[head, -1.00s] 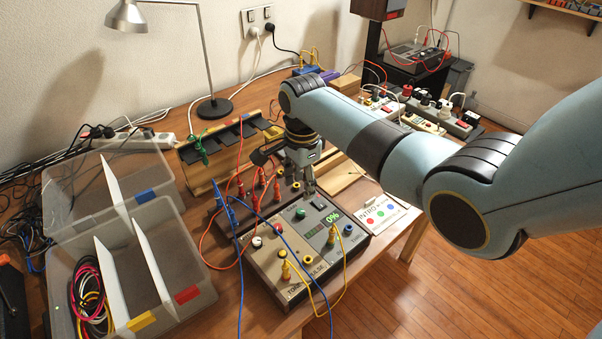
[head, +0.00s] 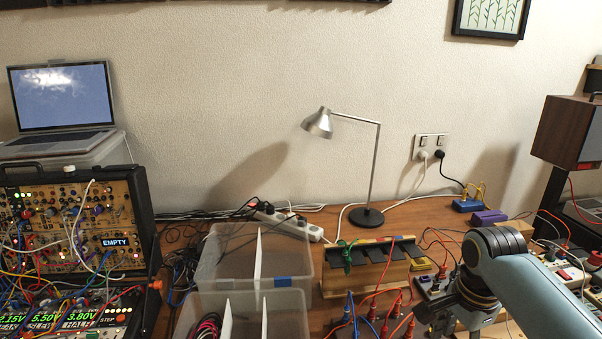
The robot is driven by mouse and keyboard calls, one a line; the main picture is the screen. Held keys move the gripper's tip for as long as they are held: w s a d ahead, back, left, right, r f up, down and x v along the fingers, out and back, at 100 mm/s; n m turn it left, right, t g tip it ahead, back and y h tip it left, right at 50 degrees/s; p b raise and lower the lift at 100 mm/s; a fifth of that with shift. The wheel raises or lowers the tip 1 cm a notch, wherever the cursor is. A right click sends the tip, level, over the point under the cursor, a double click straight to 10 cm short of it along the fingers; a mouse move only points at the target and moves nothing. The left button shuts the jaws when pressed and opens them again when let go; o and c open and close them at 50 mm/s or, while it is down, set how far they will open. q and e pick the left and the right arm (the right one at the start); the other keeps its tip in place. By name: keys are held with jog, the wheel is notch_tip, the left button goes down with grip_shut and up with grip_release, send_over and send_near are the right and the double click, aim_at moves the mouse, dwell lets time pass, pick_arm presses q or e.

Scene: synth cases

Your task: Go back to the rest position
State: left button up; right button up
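My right arm comes in from the right, its wrist over the table's right part. My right gripper (head: 436,322) is small, dark and partly cut off by the bottom edge, beside red-topped plugs (head: 390,318). I cannot tell whether its fingers are open or shut. My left gripper is not in view.
Clear divided boxes (head: 262,288) stand at the bottom middle, with a wooden rack (head: 372,270) of dark slots to their right. A lamp (head: 368,216) stands behind. A modular synth case (head: 75,225) and a laptop (head: 62,97) are at left. A power strip (head: 290,221) and cables lie behind the boxes.

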jog(key=s+a+r+n+t, duration=0.1)
jog(key=s+r+n, duration=0.35)
jog(key=s, duration=0.35)
jog(key=s+a+r+n+t, duration=0.1)
jog(key=s+r+n, duration=0.2)
jog(key=s+n, duration=0.35)
jog(key=s+a+r+n+t, duration=0.1)
jog(key=s+r+n, duration=0.35)
jog(key=s, duration=0.35)
notch_tip(320, 180, down, 36)
jog(key=s+d+g+b, duration=0.2)
jog(key=d+b, duration=0.1)
jog(key=b, duration=0.7)
jog(key=s+f+b, duration=0.4)
jog(key=s+f, duration=0.5)
jog(key=f, duration=0.3)
jog(key=s+f+b, duration=0.4)
jog(key=s+f, duration=0.6)
jog(key=f, duration=0.3)
jog(key=shift+d+n+g+h, duration=0.3)
jog(key=shift+n+g, duration=0.05)
jog(key=shift+g, duration=0.05)
